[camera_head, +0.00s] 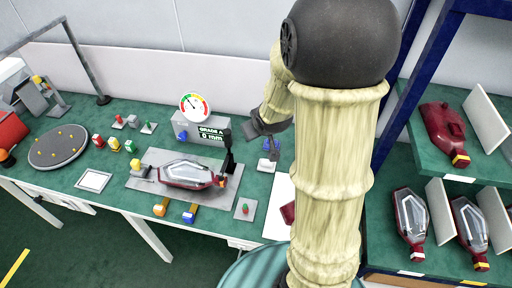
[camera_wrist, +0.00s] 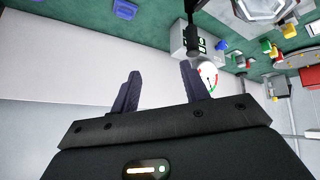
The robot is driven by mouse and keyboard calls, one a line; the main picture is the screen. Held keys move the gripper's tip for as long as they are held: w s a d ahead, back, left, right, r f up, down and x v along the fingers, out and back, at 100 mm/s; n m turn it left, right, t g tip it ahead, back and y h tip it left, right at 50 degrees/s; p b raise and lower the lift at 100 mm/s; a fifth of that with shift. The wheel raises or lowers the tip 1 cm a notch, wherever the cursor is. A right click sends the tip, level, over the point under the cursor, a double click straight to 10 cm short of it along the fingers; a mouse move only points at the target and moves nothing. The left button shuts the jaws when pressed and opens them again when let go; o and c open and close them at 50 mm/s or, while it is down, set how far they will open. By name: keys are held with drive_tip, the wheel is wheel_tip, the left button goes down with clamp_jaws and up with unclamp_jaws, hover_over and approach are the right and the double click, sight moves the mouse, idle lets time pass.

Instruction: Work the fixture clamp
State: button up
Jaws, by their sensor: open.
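The fixture clamp (camera_head: 228,152) has a black upright handle at the right end of a grey fixture plate (camera_head: 145,191) on the green bench. A red tail lamp with a clear lens (camera_head: 187,173) lies on the plate beside it. In the wrist view the clamp's black handle (camera_wrist: 190,18) shows at the top, beyond the fingers, with part of the lamp (camera_wrist: 262,10) at the upper right. My gripper (camera_wrist: 160,72) is open and empty, its two dark fingers apart and clear of the clamp. In the head view my arm hides part of the bench; the gripper is to the clamp's right.
A dial gauge (camera_head: 195,106) and a grade display (camera_head: 211,134) stand behind the fixture. Yellow and blue blocks (camera_head: 190,213) and a button box (camera_head: 245,208) sit in front. A round turntable (camera_head: 58,147) is at left. Shelves with lamps (camera_head: 410,222) stand at right.

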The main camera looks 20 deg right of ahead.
drive_tip(key=s+a+r+m+g+p, duration=0.1)
drive_tip(key=s+a+g, duration=0.2)
drive_tip(key=s, duration=0.6)
drive_tip(key=shift+a+p, duration=0.3)
drive_tip(key=shift+a, duration=0.2)
drive_tip(key=shift+w+r, duration=0.1)
